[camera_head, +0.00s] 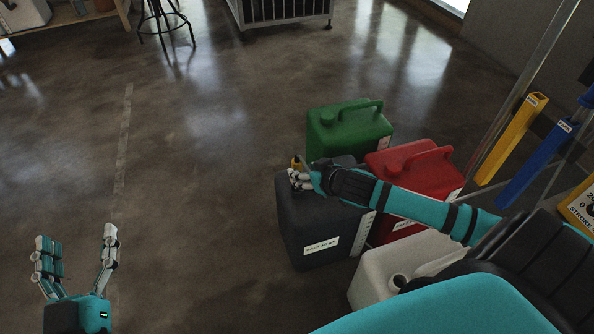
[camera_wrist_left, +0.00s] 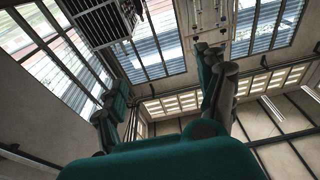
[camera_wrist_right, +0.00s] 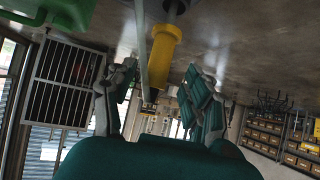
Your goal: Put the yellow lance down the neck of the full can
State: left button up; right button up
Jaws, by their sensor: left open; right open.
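The yellow lance (camera_head: 297,163) shows as a small yellow top above the black can (camera_head: 310,228). In the right wrist view, its yellow head (camera_wrist_right: 164,48) is large, with a grey rod running off the top edge. Its lower end is hidden, so I cannot tell how deep it sits in a neck. My right gripper (camera_head: 303,182) is open at the black can's top, its fingers beside the lance head. The green can (camera_head: 340,132), red can (camera_head: 420,175) and white can (camera_head: 385,268) stand close by. Which is full, I cannot read. My left gripper (camera_head: 78,255) is open, empty and far left.
A yellow tube (camera_head: 510,140) and a blue tube (camera_head: 537,165) stand at the right beside a metal pole (camera_head: 522,90). A stool (camera_head: 165,22) and a barred crate (camera_head: 280,12) are at the back. The floor at left and centre is clear.

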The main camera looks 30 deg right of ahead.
aim_at(301, 170)
jog(key=x, duration=0.3)
jog(key=shift+b, duration=0.4)
pick_arm(q)
notch_tip(301, 170, up, 6)
jog(key=s+t+h, duration=0.1)
jog(key=s+t, duration=0.1)
jog(key=t, duration=0.1)
jog(key=shift+d+t, duration=0.15)
jog(key=shift+t, duration=0.25)
pick_arm(e)
jog(key=shift+x, duration=1)
pick_arm(q)
jog(key=shift+f, duration=0.1)
pick_arm(e)
jog(key=shift+r, duration=0.1)
pick_arm(q)
jog(key=shift+w+f+g+y+p, duration=0.1)
jog(key=shift+w+f+g, duration=0.15)
jog(key=shift+f+g, duration=0.25)
jog(key=shift+w+f+g+y+p, duration=0.1)
jog(key=shift+w+f+g, duration=0.2)
jog(key=shift+f, duration=0.45)
jog(key=shift+w+f+g+y+p, duration=0.1)
jog(key=shift+w+f+g, duration=0.15)
jog(key=shift+f+g, duration=0.25)
jog(key=shift+f, duration=0.1)
pick_arm(e)
grip_shut()
